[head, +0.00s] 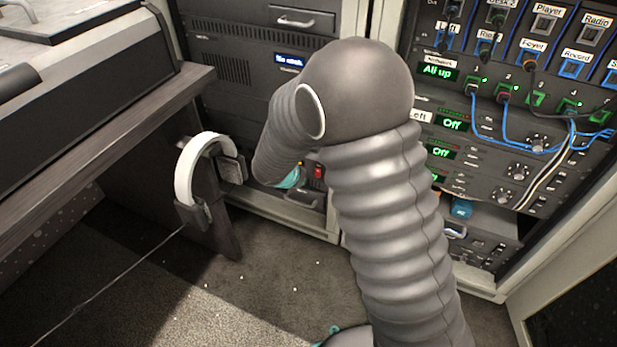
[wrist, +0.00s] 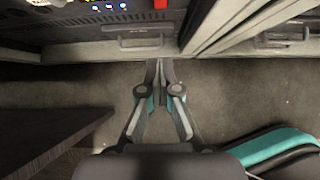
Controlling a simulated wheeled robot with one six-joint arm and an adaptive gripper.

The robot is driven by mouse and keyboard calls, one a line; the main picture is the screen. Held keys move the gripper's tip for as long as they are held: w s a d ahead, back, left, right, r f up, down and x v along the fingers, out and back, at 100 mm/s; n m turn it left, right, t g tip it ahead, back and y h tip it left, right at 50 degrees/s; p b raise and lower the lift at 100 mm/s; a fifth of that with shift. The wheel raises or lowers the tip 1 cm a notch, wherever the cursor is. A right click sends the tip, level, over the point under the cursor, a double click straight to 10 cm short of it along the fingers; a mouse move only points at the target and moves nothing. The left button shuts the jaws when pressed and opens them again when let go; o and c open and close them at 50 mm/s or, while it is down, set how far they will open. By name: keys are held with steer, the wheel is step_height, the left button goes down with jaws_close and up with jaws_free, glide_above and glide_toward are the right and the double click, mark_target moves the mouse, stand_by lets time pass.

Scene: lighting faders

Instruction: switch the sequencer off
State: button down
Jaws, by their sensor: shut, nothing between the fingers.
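A small red switch (head: 319,171) shows low on the left rack, just right of my gripper (head: 291,178). A red part (wrist: 160,4) also shows at the top edge of the wrist view, beyond my fingertips. I cannot read a sequencer label on any unit. In the wrist view my gripper (wrist: 158,68) is shut and empty, pointing at the rack's lower front, apart from the red part. My arm hides much of the left rack's lower panel in the head view.
A small blue display (head: 289,61) is lit on the left rack. White headphones (head: 205,165) hang on the desk side at left. The right rack (head: 480,160) carries patch cables and green displays. A drawer handle (wrist: 146,41) lies ahead of my fingers.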

mark_target(317, 172)
steer(key=shift+w+d+r+b+x, duration=0.15)
steer(key=shift+w+r+x, duration=0.15)
steer(key=shift+x, duration=1.8)
steer(key=shift+w+d+r+b+x, duration=0.15)
steer(key=shift+w+r+b+x, duration=0.15)
steer(key=shift+x, duration=1.75)
steer(key=shift+w+d+r+b+x, duration=0.15)
steer(key=shift+w+r+x, duration=0.15)
steer(key=shift+x, duration=1.8)
steer(key=shift+w, duration=0.1)
steer(key=shift+w+f, duration=0.15)
steer(key=shift+w, duration=0.05)
steer(key=shift+d+r, duration=0.1)
steer(key=shift+r, duration=0.1)
steer(key=shift+w+r+p, duration=0.1)
steer(key=shift+r+p, duration=0.55)
steer(key=shift+r, duration=0.2)
